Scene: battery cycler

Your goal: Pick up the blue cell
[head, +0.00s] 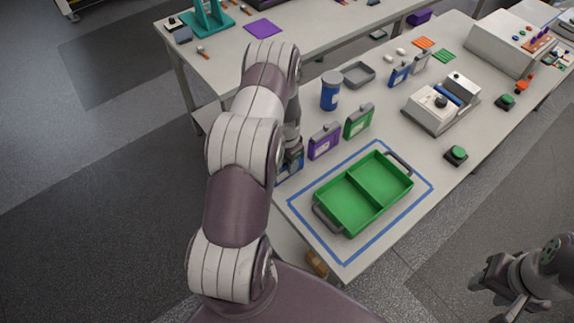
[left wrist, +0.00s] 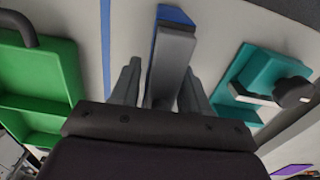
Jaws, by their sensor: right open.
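A blue cell (head: 291,168) with a grey top stands at the left end of the row of cells, partly hidden by my left arm in the head view. In the left wrist view the cell (left wrist: 173,60) shows its grey top and a strip of blue side between the fingers. My left gripper (left wrist: 160,90) is open around it, with a visible gap to the left finger; the right finger is close to the cell. My right gripper (head: 492,288) is open and empty, away from the table at the lower right. Another blue cell (head: 400,75) stands further back.
A purple cell (head: 323,143) and a green cell (head: 358,121) stand to the right. A green two-compartment tray (head: 364,192) lies inside a blue tape outline in front. A blue jar (head: 330,92) stands behind. A teal fixture (left wrist: 262,75) is right in the wrist view.

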